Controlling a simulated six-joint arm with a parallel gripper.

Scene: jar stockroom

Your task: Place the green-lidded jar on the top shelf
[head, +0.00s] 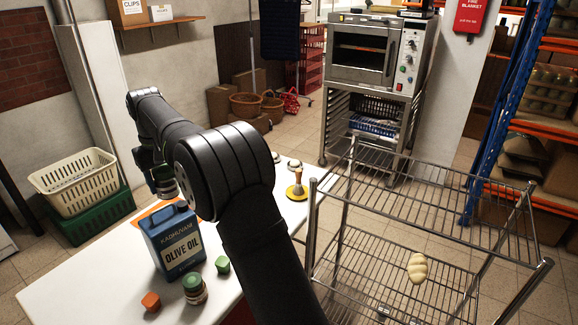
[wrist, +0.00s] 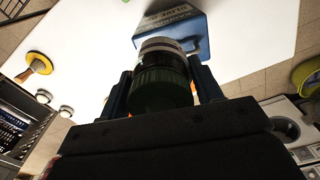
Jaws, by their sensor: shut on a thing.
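My gripper (wrist: 163,78) is shut on a jar (wrist: 162,85) with a dark green lid, held between the two fingers in the wrist view. In the head view my gripper (head: 163,180) is at the far left of the white table, partly hidden by my arm, and little of the held jar shows. A second jar (head: 194,290) with a green lid stands on the table near the front. The wire rack stands at the right; its top shelf (head: 430,208) is bare where I can see it.
A blue olive oil tin (head: 176,243) stands close to my gripper, partly over an orange patch (head: 150,217). A pale lumpy object (head: 417,268) lies on the lower shelf.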

